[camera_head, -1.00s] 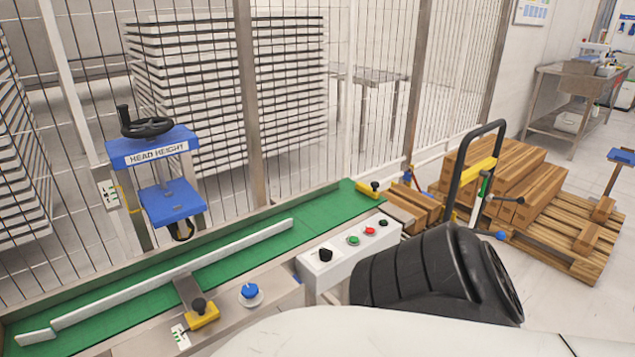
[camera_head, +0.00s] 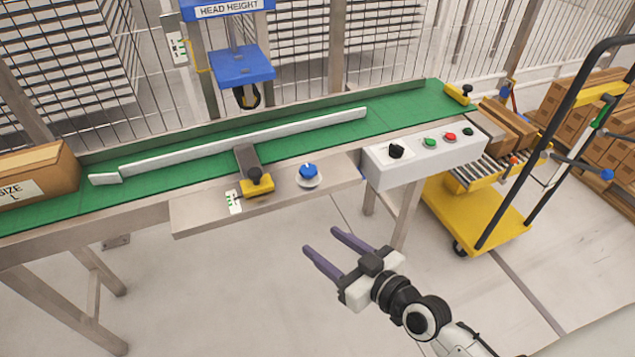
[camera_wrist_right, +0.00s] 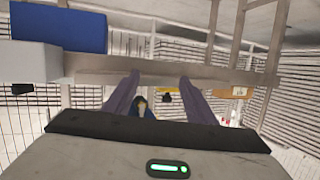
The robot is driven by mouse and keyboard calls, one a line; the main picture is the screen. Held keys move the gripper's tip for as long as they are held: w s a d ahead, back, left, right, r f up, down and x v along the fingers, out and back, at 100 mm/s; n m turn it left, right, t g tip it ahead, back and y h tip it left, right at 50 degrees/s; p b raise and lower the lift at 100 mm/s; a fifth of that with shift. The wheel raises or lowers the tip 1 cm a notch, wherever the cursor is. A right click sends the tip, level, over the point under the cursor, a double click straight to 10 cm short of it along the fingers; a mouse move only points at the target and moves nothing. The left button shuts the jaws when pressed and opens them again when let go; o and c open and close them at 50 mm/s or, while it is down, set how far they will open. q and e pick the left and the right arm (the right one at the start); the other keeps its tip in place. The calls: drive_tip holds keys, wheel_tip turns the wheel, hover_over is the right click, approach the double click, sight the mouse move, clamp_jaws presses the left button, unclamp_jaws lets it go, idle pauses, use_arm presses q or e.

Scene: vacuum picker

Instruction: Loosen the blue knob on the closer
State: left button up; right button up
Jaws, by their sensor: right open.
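A blue knob (camera_head: 308,171) sits on a round white base on the metal side plate at the front of the green conveyor. Left of it is a yellow clamp (camera_head: 257,187) with a black knob, by a small green-and-white scale. My right gripper (camera_head: 321,240) is open and empty, below and in front of the plate, apart from the blue knob. Its two purple fingers point up and left toward the conveyor. They also show in the right wrist view (camera_wrist_right: 160,76), where I cannot clearly make out the blue knob. My left gripper is not in view.
A white control box (camera_head: 425,157) with a black switch and coloured buttons stands right of the plate. A brown carton (camera_head: 38,183) is on the belt at left. The blue head-height unit (camera_head: 240,68) is behind. A yellow cart (camera_head: 480,215) stands at right. The floor in front is clear.

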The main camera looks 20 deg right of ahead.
sight(314, 174)
drive_tip(key=w+d+r+t+b, duration=0.35)
drive_tip(key=w+r, duration=0.25)
drive_tip(key=w, duration=0.2)
drive_tip(key=shift+h, duration=0.3)
drive_tip(key=x, duration=0.9)
drive_tip(key=shift+w+d+f+p, duration=0.25)
drive_tip(key=shift+w+d+p, duration=0.1)
drive_tip(key=shift+w, duration=0.05)
drive_tip(key=c, duration=1)
